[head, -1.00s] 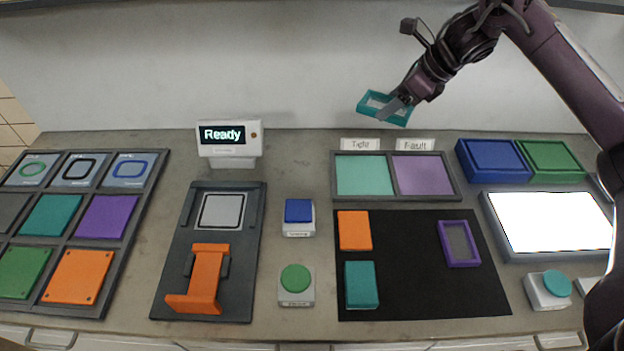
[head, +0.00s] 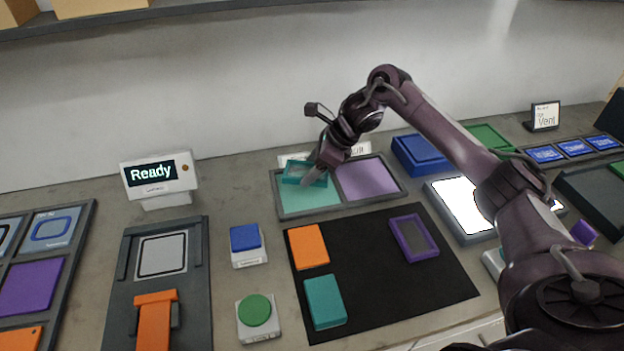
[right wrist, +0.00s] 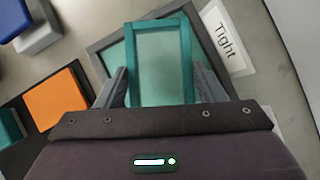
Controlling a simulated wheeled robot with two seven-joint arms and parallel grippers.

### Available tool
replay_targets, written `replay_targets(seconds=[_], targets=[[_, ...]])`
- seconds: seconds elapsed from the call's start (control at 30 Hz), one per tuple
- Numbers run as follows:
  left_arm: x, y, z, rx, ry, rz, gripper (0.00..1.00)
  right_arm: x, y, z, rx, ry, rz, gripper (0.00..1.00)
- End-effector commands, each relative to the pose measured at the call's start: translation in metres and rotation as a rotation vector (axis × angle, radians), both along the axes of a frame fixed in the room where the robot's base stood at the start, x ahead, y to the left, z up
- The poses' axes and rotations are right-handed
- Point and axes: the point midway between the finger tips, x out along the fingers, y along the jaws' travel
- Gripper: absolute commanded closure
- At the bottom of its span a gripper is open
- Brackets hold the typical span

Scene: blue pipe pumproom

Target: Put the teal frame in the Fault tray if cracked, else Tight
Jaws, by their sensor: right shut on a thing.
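My right gripper (head: 312,178) is shut on the teal frame (head: 292,171), a rectangular ring with an open middle. In the head view the frame is over the back part of the teal-floored Tight tray (head: 310,205). In the right wrist view the frame (right wrist: 134,62) sits between the two fingers, above the tray, beside the label "Tight" (right wrist: 225,38). I cannot tell whether it touches the tray floor. No crack is clear on the visible parts. The purple-floored Fault tray (head: 368,180) is just right of it and looks empty. My left gripper is not in view.
A black mat (head: 375,280) in front holds an orange block (head: 308,246), a teal block (head: 324,301) and a purple frame (head: 433,252). Blue (head: 420,168) and green boxes stand right of the trays. A display (head: 152,174) reads "Ready".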

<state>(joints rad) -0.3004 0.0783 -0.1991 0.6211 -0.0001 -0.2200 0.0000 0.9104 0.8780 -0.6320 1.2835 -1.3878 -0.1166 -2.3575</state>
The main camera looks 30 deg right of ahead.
Motion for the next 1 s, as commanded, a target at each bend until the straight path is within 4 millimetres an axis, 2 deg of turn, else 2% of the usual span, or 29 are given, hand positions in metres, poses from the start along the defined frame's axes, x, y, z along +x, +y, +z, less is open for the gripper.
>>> replay_targets(seconds=[0.3,0.7,0.73,0.87,1.0], targets=[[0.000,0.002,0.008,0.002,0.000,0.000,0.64,-0.001,0.000,-0.040,0.000,0.003,-0.001,0.65],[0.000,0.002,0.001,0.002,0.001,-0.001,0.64,0.000,0.000,-0.047,-0.001,0.001,0.000,0.65],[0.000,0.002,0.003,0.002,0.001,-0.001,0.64,0.000,0.000,-0.045,-0.001,0.001,0.000,0.33],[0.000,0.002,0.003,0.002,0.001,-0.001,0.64,0.000,0.000,-0.045,0.000,0.001,0.001,0.16],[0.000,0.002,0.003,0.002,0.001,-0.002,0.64,0.000,0.000,-0.045,0.000,0.001,0.001,0.15]])
